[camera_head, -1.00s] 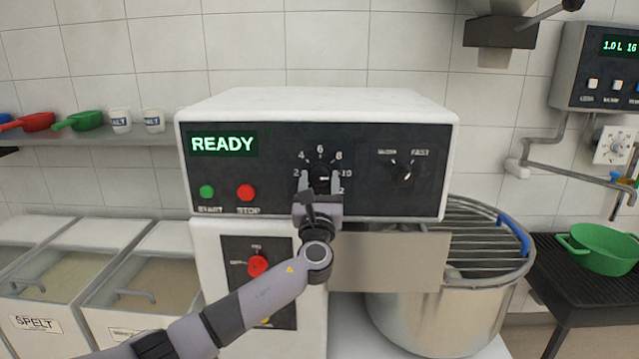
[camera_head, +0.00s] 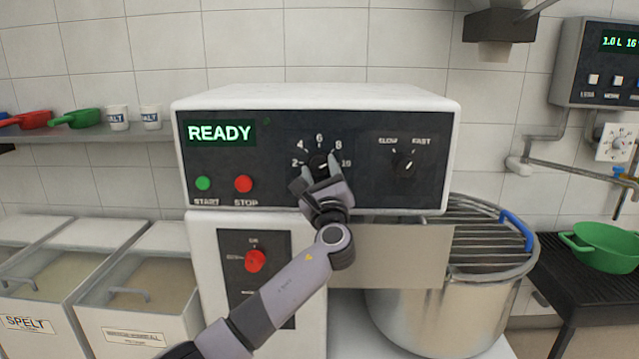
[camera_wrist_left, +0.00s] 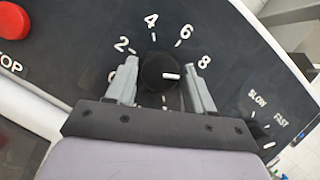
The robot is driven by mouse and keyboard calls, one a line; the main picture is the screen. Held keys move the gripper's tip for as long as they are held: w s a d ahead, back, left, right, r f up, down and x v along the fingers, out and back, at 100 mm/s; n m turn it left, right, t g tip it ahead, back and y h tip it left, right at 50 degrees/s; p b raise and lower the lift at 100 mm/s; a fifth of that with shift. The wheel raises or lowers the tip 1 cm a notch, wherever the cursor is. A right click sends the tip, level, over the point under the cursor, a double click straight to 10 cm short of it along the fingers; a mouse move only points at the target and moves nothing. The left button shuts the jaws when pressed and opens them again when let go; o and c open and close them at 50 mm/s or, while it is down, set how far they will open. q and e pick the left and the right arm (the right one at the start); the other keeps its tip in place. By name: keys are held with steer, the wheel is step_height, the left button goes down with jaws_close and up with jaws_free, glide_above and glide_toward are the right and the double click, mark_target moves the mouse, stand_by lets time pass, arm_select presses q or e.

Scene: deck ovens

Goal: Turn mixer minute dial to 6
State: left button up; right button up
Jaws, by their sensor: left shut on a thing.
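The minute dial (camera_head: 318,164) is a black knob with a white pointer on the mixer's dark control panel (camera_head: 272,185), ringed by numbers from 2 to 10. It also shows in the left wrist view (camera_wrist_left: 158,72), where its pointer aims right, just past the 8 and away from the 6. My left gripper (camera_head: 319,173) is shut on the minute dial, one finger on each side; its fingers also flank the knob in the left wrist view (camera_wrist_left: 161,84). The gripper is tilted relative to the panel. The fingers hide the lower numbers. My right gripper is not in view.
The speed knob (camera_head: 404,166) is right of the dial. Green start (camera_head: 203,184) and red stop (camera_head: 243,184) buttons are at left, under a READY display (camera_head: 221,133). A red switch (camera_head: 255,261) sits below, and the mixer bowl (camera_head: 440,310) stands lower right.

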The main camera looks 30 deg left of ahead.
arm_select(q)
steer(key=n+g, duration=0.1)
steer(key=n, duration=0.1)
steer(key=n+b, duration=0.1)
steer(key=n, duration=0.1)
steer(key=shift+d+f+g+y, duration=0.15)
steer(key=shift+g+y, duration=0.25)
steer(key=n+g+b, duration=0.1)
steer(key=n, duration=0.2)
steer(key=shift+w+d, duration=0.1)
steer(key=n+g, duration=0.1)
steer(key=n, duration=0.1)
steer(key=n+g, duration=0.1)
steer(key=n, duration=0.2)
steer(key=shift+r+n+g, duration=0.3)
steer(key=shift+r, duration=0.1)
steer(key=shift+n+h, duration=0.4)
steer(key=shift+n, duration=0.6)
steer(key=o, duration=0.9)
